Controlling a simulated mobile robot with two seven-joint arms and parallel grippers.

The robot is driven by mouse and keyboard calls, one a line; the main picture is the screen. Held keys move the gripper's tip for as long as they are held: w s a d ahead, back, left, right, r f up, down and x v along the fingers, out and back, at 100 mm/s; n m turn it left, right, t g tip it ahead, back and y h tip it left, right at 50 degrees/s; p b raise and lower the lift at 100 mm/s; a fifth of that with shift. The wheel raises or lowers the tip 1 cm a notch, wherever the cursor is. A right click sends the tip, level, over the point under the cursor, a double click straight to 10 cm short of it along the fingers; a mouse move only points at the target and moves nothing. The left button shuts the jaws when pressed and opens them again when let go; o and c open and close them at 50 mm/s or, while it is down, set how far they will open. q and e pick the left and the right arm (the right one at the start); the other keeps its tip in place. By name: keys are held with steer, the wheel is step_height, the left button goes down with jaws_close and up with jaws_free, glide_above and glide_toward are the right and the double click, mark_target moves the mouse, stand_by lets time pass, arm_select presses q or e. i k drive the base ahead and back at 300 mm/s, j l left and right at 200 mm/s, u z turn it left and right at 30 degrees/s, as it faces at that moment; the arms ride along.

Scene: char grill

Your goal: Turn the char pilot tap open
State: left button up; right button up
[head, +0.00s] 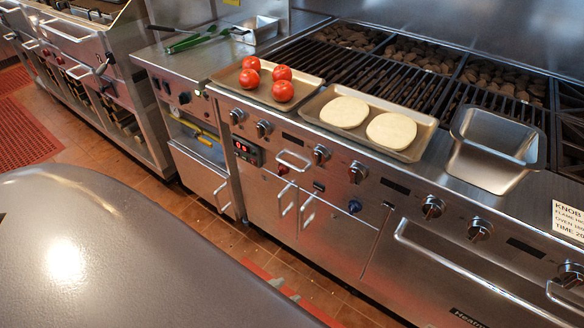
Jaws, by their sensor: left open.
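Two small taps sit on the grill's steel front below the main knobs: a red one (283,170) left of centre and a blue one (354,206) further right. I cannot read a label that says which is the char pilot tap, nor tell its setting. Of my left gripper, only a small grey part (279,284) seems to show at the edge of my large grey body part, low in the picture. It is well apart from both taps and holds nothing that I can see. My right gripper does not show.
Vertical handles (307,206) and a bar handle (293,161) stick out near the taps. A tomato tray (227,86), a flatbread tray (425,146) and a steel pan (492,160) rest above the front. A brown tiled floor strip (212,236) lies before the grill.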

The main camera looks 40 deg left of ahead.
mark_target(282, 170)
steer(key=u, duration=1.2)
steer(key=i+z, duration=0.35)
steer(key=i+j+z, duration=0.15)
steer(key=z, duration=0.2)
steer(key=i+j+z, duration=0.15)
steer(key=z, duration=0.2)
